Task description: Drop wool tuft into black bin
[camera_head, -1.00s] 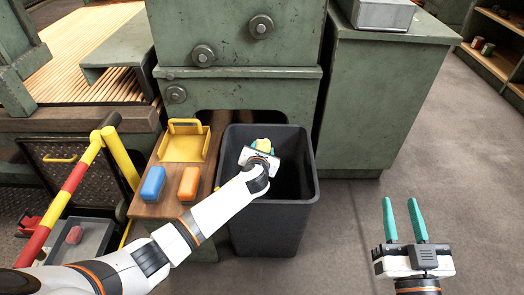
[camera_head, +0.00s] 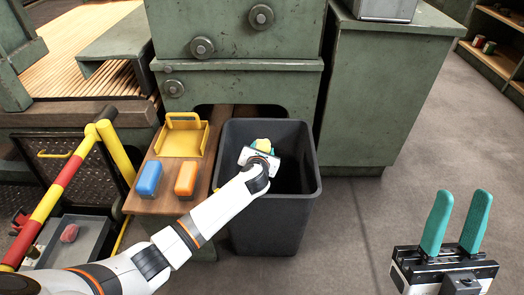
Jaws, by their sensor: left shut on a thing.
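The black bin (camera_head: 262,225) stands on the floor in front of the green machine, its open top facing up. My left gripper (camera_head: 262,146) is over the bin's opening, toward its back left part, and is shut on the pale yellow wool tuft (camera_head: 263,143). The tuft shows just beyond the gripper body, partly hidden by it and the fingers. My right gripper (camera_head: 457,222) is at the lower right, over bare floor, with its two teal fingers apart and nothing between them.
A wooden bench left of the bin holds a yellow tray (camera_head: 182,143), a blue block (camera_head: 149,179) and an orange block (camera_head: 186,178). A red and yellow rail (camera_head: 68,172) and a grey tray (camera_head: 72,245) are farther left. Floor right of the bin is clear.

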